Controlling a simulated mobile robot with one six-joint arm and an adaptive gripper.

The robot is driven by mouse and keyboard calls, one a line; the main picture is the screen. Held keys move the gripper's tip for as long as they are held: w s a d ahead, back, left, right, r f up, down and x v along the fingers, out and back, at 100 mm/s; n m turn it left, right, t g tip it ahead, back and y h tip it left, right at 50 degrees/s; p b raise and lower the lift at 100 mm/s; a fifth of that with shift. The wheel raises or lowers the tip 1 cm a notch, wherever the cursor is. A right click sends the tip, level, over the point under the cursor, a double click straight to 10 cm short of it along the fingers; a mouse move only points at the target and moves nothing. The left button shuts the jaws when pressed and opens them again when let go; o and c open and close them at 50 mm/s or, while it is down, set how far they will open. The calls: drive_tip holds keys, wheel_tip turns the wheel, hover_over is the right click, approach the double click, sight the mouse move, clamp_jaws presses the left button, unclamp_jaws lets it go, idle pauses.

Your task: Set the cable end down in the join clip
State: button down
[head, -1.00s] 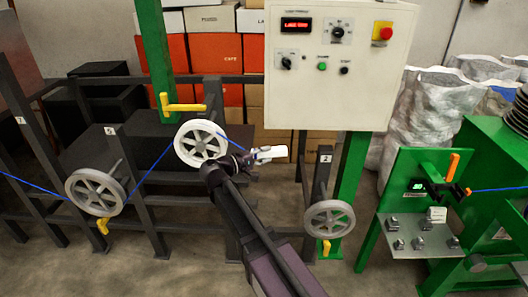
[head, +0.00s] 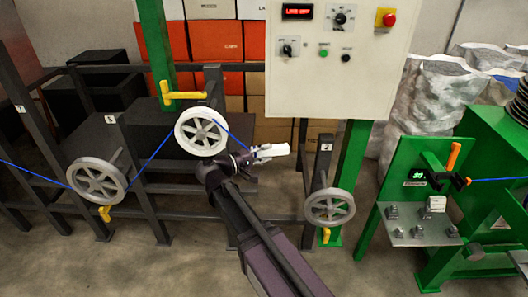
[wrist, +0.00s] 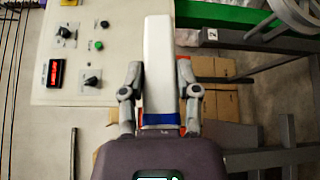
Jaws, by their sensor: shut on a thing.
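My gripper (head: 256,156) is shut on the white cable end (head: 271,151), in front of the upper wheel. In the wrist view the cable end (wrist: 159,60) is a long white block with a blue band near the palm, between both fingers (wrist: 160,72). The blue cable (head: 155,156) runs from the left over the wheels towards my gripper. The join clip (head: 444,178) is a black clip with an orange lever on the green stand at the right, well apart from my gripper. Another blue cable (head: 500,179) enters it from the right. Its inside is too small to make out.
A spoked upper wheel (head: 201,131), a lower left wheel (head: 97,180) and a lower right wheel (head: 329,207) stand on dark frames. A white control panel (head: 325,85) and green post (head: 354,165) stand between my gripper and the clip. A shelf with bolts (head: 418,228) juts out below the clip.

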drive_tip(key=shift+d, duration=0.15)
drive_tip(key=d, duration=2.9)
drive_tip(key=shift+s+d, duration=0.35)
drive_tip(key=shift+s, duration=0.1)
drive_tip(key=shift+w, duration=1)
drive_tip(key=shift+d+f, duration=0.1)
drive_tip(key=d+f+b, duration=1.3)
drive_tip(key=d, duration=0.2)
drive_tip(key=shift+s+d, duration=0.3)
drive_tip(key=shift+d, duration=0.1)
